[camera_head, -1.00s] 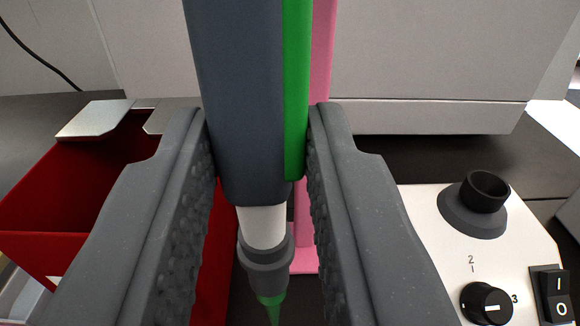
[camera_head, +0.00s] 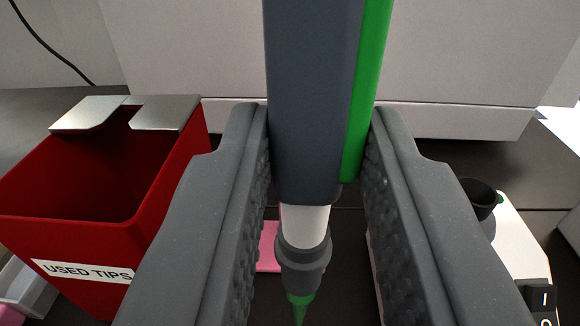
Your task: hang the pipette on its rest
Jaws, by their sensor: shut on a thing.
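The pipette (camera_head: 312,110) is a dark grey body with a green strip (camera_head: 367,90) along its right side, a white section (camera_head: 305,220), a grey collar and a green tip (camera_head: 299,306). It stands nearly upright between the fingers of my gripper (camera_head: 320,145), which is shut on it. Its upper end is out of the picture. A pink piece (camera_head: 268,247), apparently the foot of the rest, shows low behind the pipette, left of its white section. The rest's upper part is hidden behind the pipette, so I cannot tell how far apart they are.
A red bin (camera_head: 172,185) labelled "USED TIPS" with a metal plate (camera_head: 92,114) on its rim stands at left. A white device (camera_head: 520,240) with a black cup (camera_head: 480,195) and a switch is at right. A pale grey housing (camera_head: 460,60) closes off the back.

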